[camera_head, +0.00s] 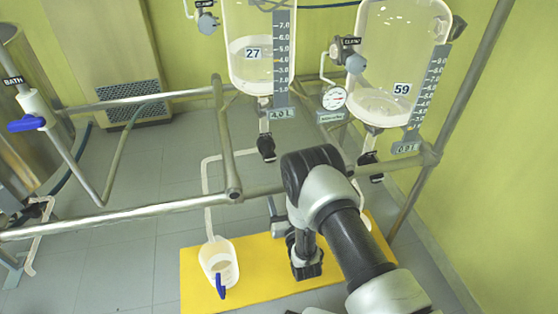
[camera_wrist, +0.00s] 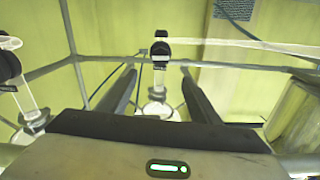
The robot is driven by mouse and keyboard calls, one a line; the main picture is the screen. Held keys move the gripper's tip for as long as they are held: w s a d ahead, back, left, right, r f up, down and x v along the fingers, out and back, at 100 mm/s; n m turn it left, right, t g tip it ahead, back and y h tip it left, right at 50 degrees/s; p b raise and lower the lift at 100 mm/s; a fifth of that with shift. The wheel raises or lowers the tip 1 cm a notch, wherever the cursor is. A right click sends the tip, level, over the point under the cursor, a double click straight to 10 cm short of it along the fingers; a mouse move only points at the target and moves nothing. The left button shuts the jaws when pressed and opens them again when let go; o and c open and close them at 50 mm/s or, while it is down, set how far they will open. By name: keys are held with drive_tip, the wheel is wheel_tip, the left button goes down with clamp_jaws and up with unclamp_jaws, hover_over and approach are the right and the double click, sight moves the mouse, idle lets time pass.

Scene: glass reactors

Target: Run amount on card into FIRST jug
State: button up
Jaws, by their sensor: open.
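A glass reactor marked 27 (camera_head: 245,72) with a scale holds pale liquid. I cannot tell how much is in this jug. My gripper (camera_head: 306,266) is low over the yellow mat, right of the jug. In the wrist view my gripper (camera_wrist: 160,88) is open and empty, with a black valve (camera_wrist: 160,49) beyond the fingers.
A second reactor marked 59 (camera_head: 385,98) stands right, with a card (camera_head: 407,148) and black valve (camera_head: 369,165). A metal rail (camera_head: 130,212) crosses ahead of the jug. The yellow mat (camera_head: 200,290) lies on grey floor. A blue-handled BATH valve (camera_head: 28,123) is left. My arm hides the mat's right part.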

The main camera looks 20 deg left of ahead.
sight(271, 159)
drive_tip(key=b+x, duration=0.4)
drive_tip(key=x, duration=1.2)
drive_tip(key=shift+a, duration=0.2)
drive_tip(key=c, duration=1.1)
drive_tip(key=shift+o, duration=0.2)
drive_tip(key=shift+n, duration=0.4)
drive_tip(key=shift+n, duration=2.6)
drive_tip(key=o, duration=1.1)
drive_tip(key=shift+c, duration=0.2)
